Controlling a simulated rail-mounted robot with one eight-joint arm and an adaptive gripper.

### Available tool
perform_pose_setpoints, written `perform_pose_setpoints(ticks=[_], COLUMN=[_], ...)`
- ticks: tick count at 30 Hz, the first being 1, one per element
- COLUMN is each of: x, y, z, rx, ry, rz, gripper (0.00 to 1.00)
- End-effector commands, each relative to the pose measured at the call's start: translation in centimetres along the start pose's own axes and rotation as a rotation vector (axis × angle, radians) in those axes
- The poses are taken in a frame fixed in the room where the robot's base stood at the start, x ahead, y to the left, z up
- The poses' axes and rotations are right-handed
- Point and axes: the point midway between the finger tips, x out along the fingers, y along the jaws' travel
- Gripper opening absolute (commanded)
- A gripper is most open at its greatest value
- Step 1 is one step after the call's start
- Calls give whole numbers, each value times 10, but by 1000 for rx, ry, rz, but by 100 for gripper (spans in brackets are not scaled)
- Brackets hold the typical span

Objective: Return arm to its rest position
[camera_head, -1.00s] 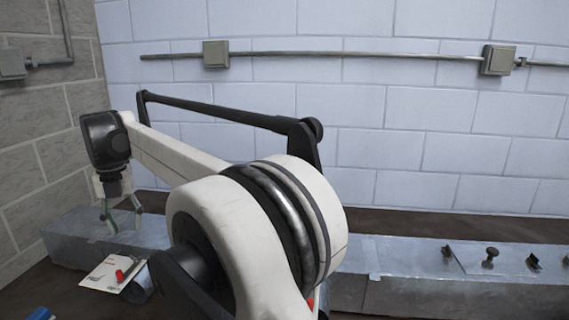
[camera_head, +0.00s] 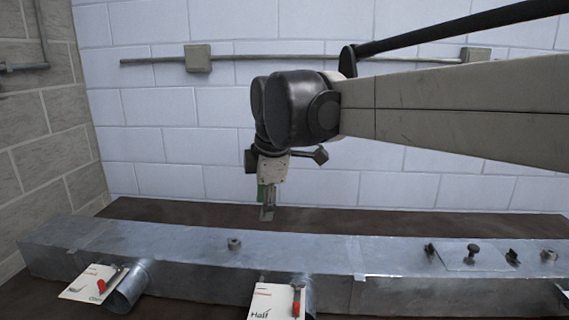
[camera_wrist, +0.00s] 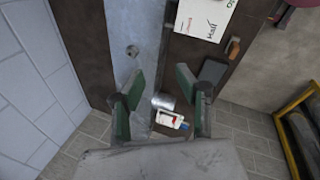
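My gripper (camera_head: 267,208) hangs pointing down above and behind the middle of a long grey metal duct (camera_head: 190,249). In the wrist view its two green-padded fingers (camera_wrist: 158,88) are spread apart with nothing between them. The duct (camera_wrist: 122,28) runs below and beyond the fingers there. My arm reaches in from the right of the head view, raised above the duct.
Two side pipes carry cards with red levers: a left card (camera_head: 90,281) and a "Half" card (camera_head: 272,302). Small knobs and fittings (camera_head: 473,251) stand on the duct's right part. A block wall (camera_head: 150,100) with conduit stands behind. A yellow frame (camera_wrist: 290,140) shows in the wrist view.

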Motion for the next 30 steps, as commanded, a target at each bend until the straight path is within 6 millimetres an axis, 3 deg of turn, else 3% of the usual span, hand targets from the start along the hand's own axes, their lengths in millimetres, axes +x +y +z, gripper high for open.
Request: perform_pose_setpoints(ticks=[1, 6, 15, 24, 30], x=[-4, -11, -8, 13, 28], y=[-14, -57, -144, -235, -273], z=[18, 64, 130, 177, 192], rx=[89, 396, 932, 1446, 1668], ry=[-5, -11, 5, 59, 97], rz=[16, 73, 184, 303, 357], gripper=[33, 33, 33, 33, 33])
